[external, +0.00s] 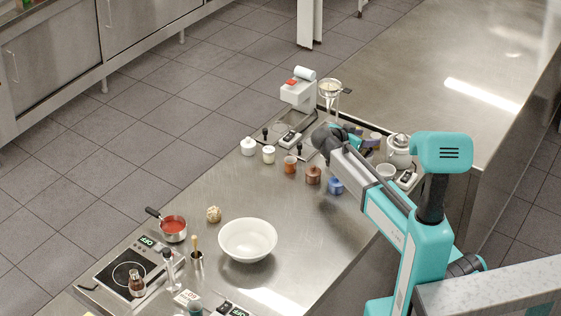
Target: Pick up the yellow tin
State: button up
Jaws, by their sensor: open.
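I cannot make out a yellow tin for certain; it may be hidden behind my arm or among the small items near it. My gripper (325,138) is at the far end of my arm, above the back part of the steel counter (190,225). It is open, though its fingers are small and hard to see. An orange-brown cup (290,165), a brown cup (313,175) and a blue cup (335,186) stand just in front of and below it.
White jars (248,146) stand left of the cups. A white kettle (398,150) and a white cup (385,172) are right of my forearm. A white bowl (247,239), a red-filled saucepan (173,228) and a hob (130,271) are nearer. The counter between bowl and cups is clear.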

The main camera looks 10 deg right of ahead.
aim_at(374, 136)
jog(key=shift+d, duration=0.1)
jog(key=shift+p+x, duration=1.15)
jog(key=shift+x, duration=1.4)
jog(key=shift+w, duration=0.1)
jog(key=c, duration=1.1)
jog(key=shift+c, duration=0.2)
jog(key=shift+r, duration=0.1)
notch_tip(374, 136, up, 10)
jog(key=b, duration=0.2)
jog(key=shift+b, duration=0.3)
